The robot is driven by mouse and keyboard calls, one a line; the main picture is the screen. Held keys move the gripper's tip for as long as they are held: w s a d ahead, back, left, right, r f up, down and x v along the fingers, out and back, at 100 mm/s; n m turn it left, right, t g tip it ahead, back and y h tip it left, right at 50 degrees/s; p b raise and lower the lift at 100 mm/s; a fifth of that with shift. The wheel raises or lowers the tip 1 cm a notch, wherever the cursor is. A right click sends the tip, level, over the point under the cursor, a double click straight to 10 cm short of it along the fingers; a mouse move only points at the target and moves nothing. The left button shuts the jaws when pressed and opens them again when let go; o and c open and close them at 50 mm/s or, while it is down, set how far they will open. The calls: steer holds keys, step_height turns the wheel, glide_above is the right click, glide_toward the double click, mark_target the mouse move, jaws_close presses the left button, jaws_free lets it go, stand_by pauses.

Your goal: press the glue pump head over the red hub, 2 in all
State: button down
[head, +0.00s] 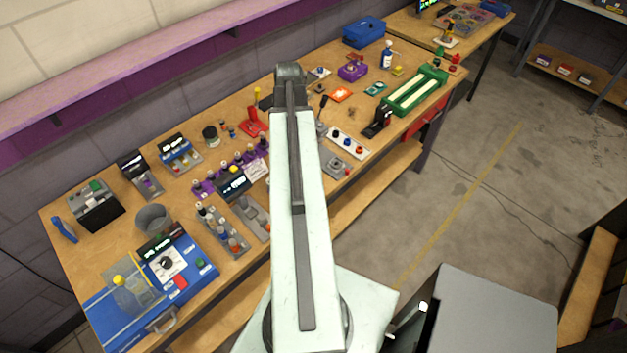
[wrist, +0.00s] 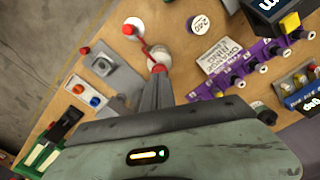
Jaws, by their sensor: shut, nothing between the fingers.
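In the wrist view, a red and white part (wrist: 132,27) that looks like the pump stands beyond my fingers. A red curved piece runs from it toward a pale round part (wrist: 159,53). A small red piece (wrist: 159,68), possibly the red hub, shows right at my fingertips; I cannot tell whether they touch it. My gripper (wrist: 156,82) is shut with nothing held and points at this spot. In the head view my arm covers the gripper and this area of the bench.
A grey box with a red button (wrist: 102,64) and a white panel with blue and orange buttons (wrist: 86,93) are close on the left. A purple rack (wrist: 232,77) and a lettered sign (wrist: 219,54) are on the right. The wooden bench (head: 190,215) is crowded.

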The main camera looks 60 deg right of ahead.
steer(key=shift+f, duration=0.15)
steer(key=shift+f+b, duration=1.35)
steer(key=shift+b, duration=0.15)
steer(key=shift+r, duration=0.1)
steer(key=shift+r+p, duration=1.4)
steer(key=shift+p, duration=0.1)
step_height(320, 180, up, 6)
steer(key=p, duration=0.6)
